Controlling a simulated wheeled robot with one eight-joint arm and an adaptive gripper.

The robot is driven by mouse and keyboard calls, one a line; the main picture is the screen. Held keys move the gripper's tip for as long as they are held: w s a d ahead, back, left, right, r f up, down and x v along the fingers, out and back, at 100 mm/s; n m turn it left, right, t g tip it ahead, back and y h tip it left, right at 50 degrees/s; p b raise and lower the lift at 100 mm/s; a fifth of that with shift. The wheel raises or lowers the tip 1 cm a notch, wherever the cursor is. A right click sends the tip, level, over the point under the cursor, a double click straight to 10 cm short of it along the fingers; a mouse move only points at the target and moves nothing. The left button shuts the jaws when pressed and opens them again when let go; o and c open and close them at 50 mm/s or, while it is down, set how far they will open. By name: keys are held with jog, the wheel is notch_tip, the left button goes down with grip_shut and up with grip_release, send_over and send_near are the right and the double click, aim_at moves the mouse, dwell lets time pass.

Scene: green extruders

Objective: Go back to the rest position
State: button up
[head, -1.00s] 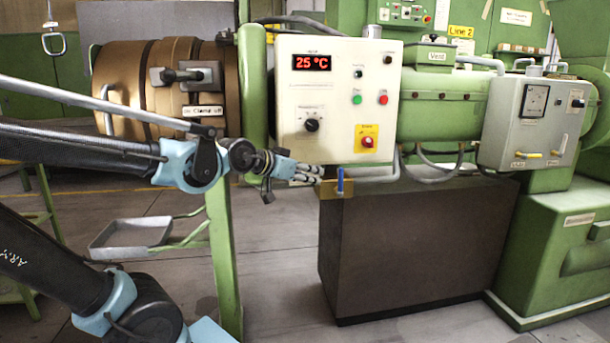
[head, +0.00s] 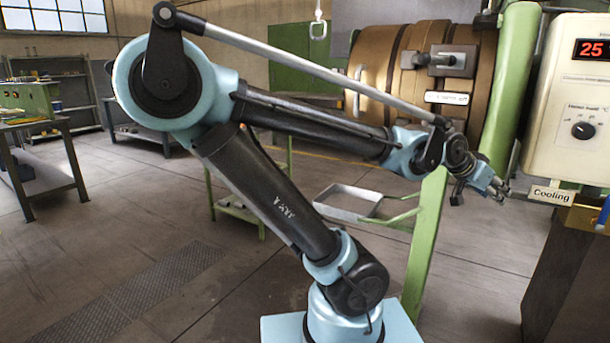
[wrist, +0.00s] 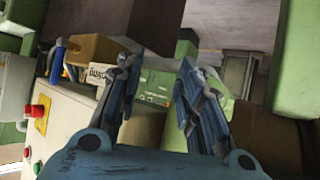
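My gripper (head: 500,188) is at the end of my arm, near the lower left corner of the white control panel (head: 575,100) and just left of the Cooling label (head: 552,195). In the wrist view my gripper (wrist: 155,95) has its two fingers spread apart with nothing between them. The control panel (wrist: 70,125), with its red and green buttons, lies at the left of that view. A blue valve handle (wrist: 55,58) beside a brass-coloured block (wrist: 98,48) shows there too. The same blue handle (head: 603,213) is at the right edge of the head view.
The brown extruder barrel (head: 395,75) is behind my forearm. A green post (head: 425,240) stands close to my wrist, with a metal tray (head: 345,203) to its left. A workbench (head: 45,125) stands at the far left. The floor (head: 130,215) between is largely open.

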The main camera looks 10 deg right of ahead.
jog(key=w+a+f+n+t+y, duration=0.1)
jog(key=w+a+f+n+y, duration=0.15)
jog(key=w+a, duration=0.35)
jog(key=w+a+f+n+t+y, duration=0.1)
jog(key=w+a+f+n+y, duration=0.1)
jog(key=w+a+f, duration=0.35)
jog(key=w+a+f+n+t+y, duration=0.1)
jog(key=w+a+f+n+y, duration=0.15)
jog(key=a, duration=0.65)
jog(key=s+a+f+n+g+y, duration=0.1)
jog(key=s+a+f+n+y, duration=0.1)
jog(key=a, duration=0.8)
jog(key=s+a+f+n+g+y, duration=0.1)
jog(key=a+f+n, duration=0.4)
jog(key=a, duration=0.6)
jog(key=shift+s+a+f+n+g+y, duration=0.25)
jog(key=shift+s+n+y, duration=0.35)
jog(key=shift+s+n, duration=0.4)
jog(key=shift+w+f, duration=0.2)
jog(key=shift+w, duration=0.3)
jog(key=shift+c, duration=0.3)
